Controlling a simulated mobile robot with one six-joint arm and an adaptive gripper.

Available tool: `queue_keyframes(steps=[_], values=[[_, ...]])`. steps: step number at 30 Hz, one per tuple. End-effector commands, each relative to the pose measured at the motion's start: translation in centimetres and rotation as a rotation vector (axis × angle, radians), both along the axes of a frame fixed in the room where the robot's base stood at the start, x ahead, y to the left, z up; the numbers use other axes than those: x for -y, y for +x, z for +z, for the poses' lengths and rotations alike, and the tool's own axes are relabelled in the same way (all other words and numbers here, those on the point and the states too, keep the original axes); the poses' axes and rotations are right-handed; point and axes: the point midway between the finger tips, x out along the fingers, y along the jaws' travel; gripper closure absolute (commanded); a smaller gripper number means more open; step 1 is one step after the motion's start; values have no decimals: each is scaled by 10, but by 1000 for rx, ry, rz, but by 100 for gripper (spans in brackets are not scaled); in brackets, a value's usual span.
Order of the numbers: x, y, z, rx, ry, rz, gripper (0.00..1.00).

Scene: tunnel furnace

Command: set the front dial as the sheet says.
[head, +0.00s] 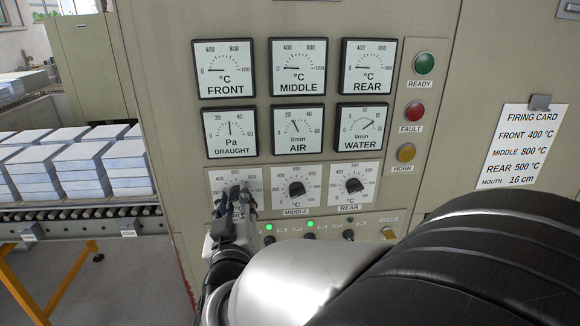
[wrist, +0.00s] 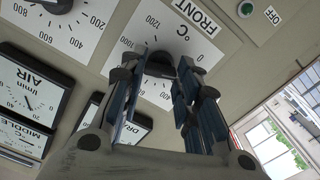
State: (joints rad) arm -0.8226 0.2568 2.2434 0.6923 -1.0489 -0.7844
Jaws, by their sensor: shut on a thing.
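The front dial (wrist: 160,65) is a black knob on a white plate marked in °C, with the label FRONT showing upside down in the wrist view. It is the left one of three dials in the head view. My gripper (wrist: 158,72) is shut on this knob, a finger on each side; it also shows in the head view (head: 235,200). The fingers hide part of the scale, and I cannot read the knob's pointer. The firing card (head: 523,150) at the right reads FRONT 400 °C, MIDDLE 800 °C, REAR 500 °C, MOUTH 16 cm.
The middle dial (head: 296,188) and rear dial (head: 354,185) sit to the right. The FRONT gauge (head: 224,70) above has its needle near 0. Small switches with lit green lamps (head: 310,224) are below. A roller conveyor (head: 75,213) with stacked blocks is at the left.

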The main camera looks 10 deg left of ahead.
Motion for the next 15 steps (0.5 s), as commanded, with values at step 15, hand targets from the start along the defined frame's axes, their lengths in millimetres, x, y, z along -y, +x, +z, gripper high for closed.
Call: queue_keyframes(steps=[15], values=[[0,0,-2,-35,159,-1,94]])
